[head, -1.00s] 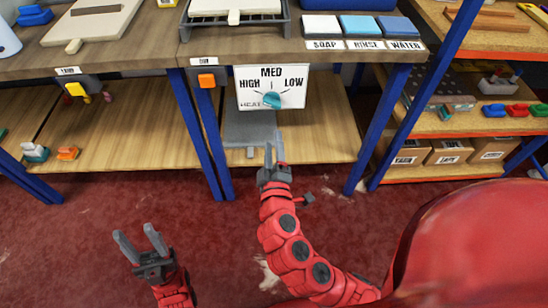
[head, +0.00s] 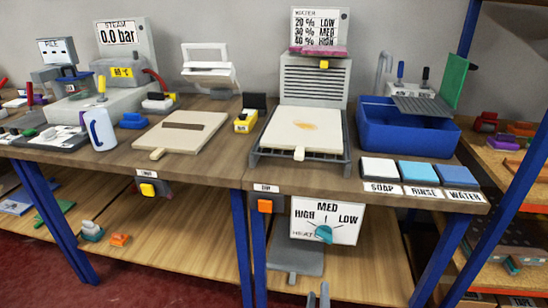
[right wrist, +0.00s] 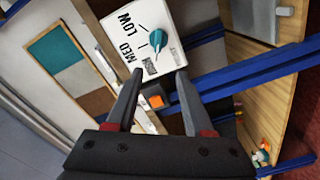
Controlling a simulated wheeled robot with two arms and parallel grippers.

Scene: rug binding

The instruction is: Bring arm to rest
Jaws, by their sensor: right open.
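My right gripper (head: 318,296) shows only as two finger tips at the bottom edge of the head view. In the right wrist view its two fingers (right wrist: 158,76) stand apart with nothing held between them. The teal heat knob (head: 323,234) sits on a white panel (head: 345,213) marked HIGH, MED and LOW. The knob also shows in the right wrist view (right wrist: 156,48), beyond the finger tips and apart from them. Which mark the knob points at is hard to tell. My left gripper is outside the views.
The wooden table (head: 225,165) carries pale boards, a blue basin (head: 400,130) and soap, rinse and water pads. An orange button (head: 265,206) is left of the heat panel. Blue legs (head: 448,240) and a lower shelf (head: 180,250) stand below. A side rack is at right.

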